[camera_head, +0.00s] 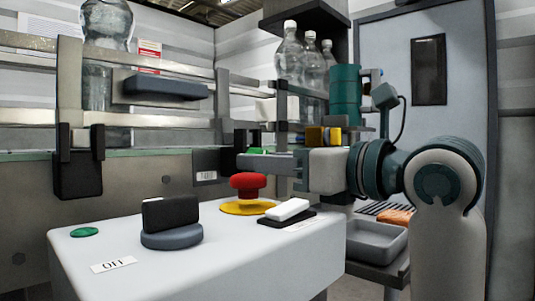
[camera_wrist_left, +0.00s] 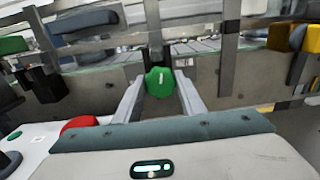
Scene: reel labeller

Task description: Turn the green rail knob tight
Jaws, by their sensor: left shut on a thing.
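The green rail knob (camera_wrist_left: 159,82) is at the centre of the left wrist view, with a short white mark on its face that stands nearly upright. My left gripper (camera_wrist_left: 160,80) has one finger on each side of the knob and is shut on it. In the head view only a small green part of the knob (camera_head: 257,151) shows above my left gripper (camera_head: 245,160); the rest is hidden behind the fingers. My right gripper is in neither view.
A white control box with a red mushroom button (camera_head: 248,186), a black rotary switch (camera_head: 170,220) and a white rocker switch (camera_head: 287,209) stands in front, just below the gripper. Metal guide rails (camera_head: 190,119) and clear bottles (camera_head: 290,55) are behind. A grey tray (camera_head: 375,241) lies at right.

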